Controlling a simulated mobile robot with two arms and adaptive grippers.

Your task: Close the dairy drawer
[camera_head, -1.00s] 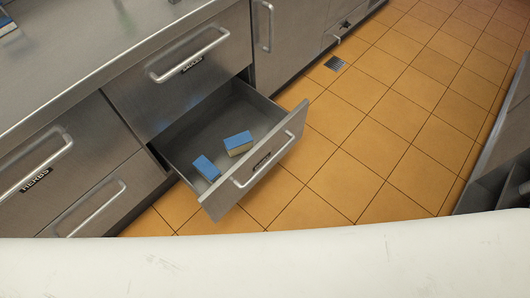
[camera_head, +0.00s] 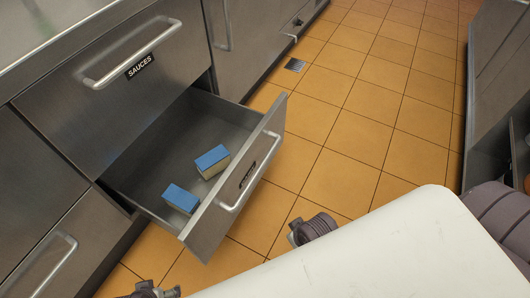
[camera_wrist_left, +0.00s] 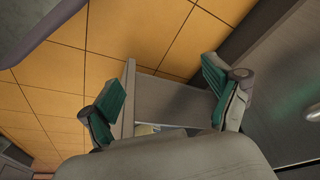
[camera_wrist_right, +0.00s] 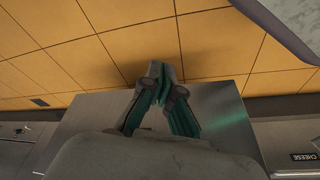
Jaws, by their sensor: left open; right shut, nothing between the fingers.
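A steel drawer (camera_head: 208,230) stands pulled out below the drawer labelled SAUCES (camera_head: 135,85). Its own label is too slanted to read.
Orange floor tiles (camera_head: 345,140) lie clear beyond the drawer front. A floor drain (camera_head: 296,65) is farther back. Steel units (camera_head: 490,110) stand at the right. A CHEESE label (camera_wrist_right: 308,157) shows in the right wrist view. A white part of mine covers the bottom right.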

